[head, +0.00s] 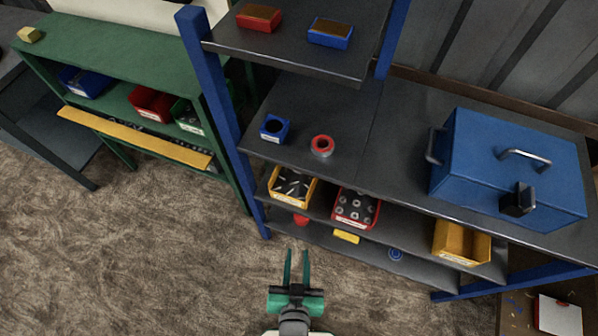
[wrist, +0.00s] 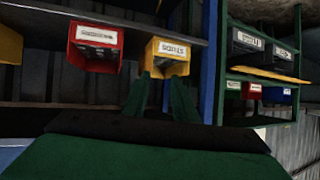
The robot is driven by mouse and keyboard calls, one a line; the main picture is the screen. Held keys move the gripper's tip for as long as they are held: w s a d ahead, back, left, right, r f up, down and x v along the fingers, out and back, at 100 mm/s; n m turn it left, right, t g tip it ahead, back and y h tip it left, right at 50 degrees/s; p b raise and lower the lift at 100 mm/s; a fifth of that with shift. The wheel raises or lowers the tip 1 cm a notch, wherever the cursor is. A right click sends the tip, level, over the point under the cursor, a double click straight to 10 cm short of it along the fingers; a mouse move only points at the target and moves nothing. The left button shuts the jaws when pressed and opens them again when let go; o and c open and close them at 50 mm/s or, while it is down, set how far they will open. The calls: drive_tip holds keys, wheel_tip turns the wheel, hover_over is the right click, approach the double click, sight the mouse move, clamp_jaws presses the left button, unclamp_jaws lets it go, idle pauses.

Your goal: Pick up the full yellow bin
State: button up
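The full yellow bin (head: 286,202) stands on the lower shelf of the blue-posted rack, at its left end, and holds dark and light elongated parts. In the wrist view the labelled front of this yellow bin (wrist: 167,68) is just beyond the fingertips, and the picture looks turned over. My gripper (head: 297,252) is in front of the rack, short of the bin. Its two green fingers are apart with nothing between them. The fingers also show in the wrist view (wrist: 161,78), overlapping the bin's lower edge.
A red bin (head: 357,208) of round parts stands right of the full bin. An empty-looking yellow bin (head: 461,243) is farther right. The blue post (head: 214,110) rises close on the left. A shelf (head: 375,130) with a blue toolbox (head: 510,165) is above. Floor in front is clear.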

drive_tip(key=w+f+g, duration=0.2)
drive_tip(key=w+f, duration=0.1)
drive_tip(key=w, duration=0.4)
drive_tip(key=m+g+h, duration=0.2)
drive_tip(key=m+g, duration=0.1)
drive_tip(key=g, duration=0.3)
approach(307, 197)
drive_tip(key=x, duration=1.1)
drive_tip(key=shift+s+a+f, duration=0.1)
drive_tip(key=shift+s+a, duration=0.05)
drive_tip(key=shift+s, duration=0.05)
clamp_jaws()
drive_tip(key=shift+w, duration=0.1)
idle(0.4)
